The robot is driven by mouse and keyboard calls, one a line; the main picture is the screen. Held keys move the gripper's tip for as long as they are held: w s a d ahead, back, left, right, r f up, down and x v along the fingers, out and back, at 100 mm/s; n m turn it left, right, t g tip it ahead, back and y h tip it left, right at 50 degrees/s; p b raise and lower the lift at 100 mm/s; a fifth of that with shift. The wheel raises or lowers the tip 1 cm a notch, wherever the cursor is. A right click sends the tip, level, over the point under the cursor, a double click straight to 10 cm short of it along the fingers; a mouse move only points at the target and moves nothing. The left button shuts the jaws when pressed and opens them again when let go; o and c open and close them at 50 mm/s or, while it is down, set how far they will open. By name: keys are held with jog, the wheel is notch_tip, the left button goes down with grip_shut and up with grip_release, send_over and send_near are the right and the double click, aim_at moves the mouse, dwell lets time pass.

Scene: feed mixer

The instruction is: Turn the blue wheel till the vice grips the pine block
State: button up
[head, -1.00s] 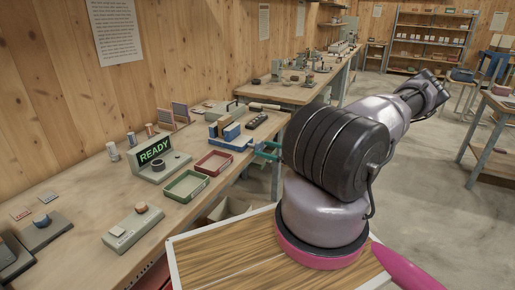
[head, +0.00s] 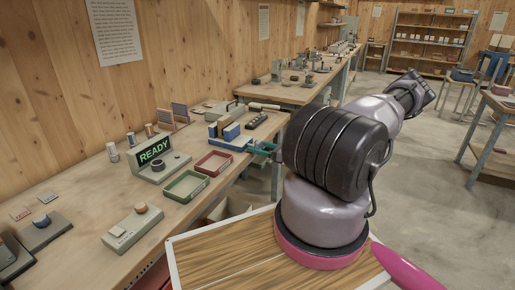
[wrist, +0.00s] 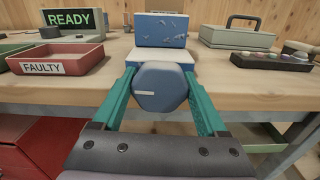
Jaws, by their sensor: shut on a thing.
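The blue wheel (wrist: 163,88) is a faceted knob with a short white mark on its left half, on the near end of the vice. My gripper (wrist: 160,80) has one teal finger at each side of the wheel and is shut on it. In the head view my gripper (head: 264,150) reaches the vice's near end from the right. The blue vice (head: 228,143) stands on the bench; its near jaw (wrist: 160,29) hides what lies behind it in the wrist view. A small tan patch shows between the jaws in the head view, likely the pine block (head: 225,121); any gap is unclear.
A red tray marked FAULTY (wrist: 60,68) and a READY display (wrist: 72,19) are left of the vice. A green tray (head: 186,186) lies nearer. A grey case (wrist: 236,34) and a dark holder (wrist: 272,62) are to the right. The bench edge runs below the wheel.

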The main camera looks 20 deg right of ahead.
jog(key=shift+m, duration=0.9)
jog(key=o, duration=1.3)
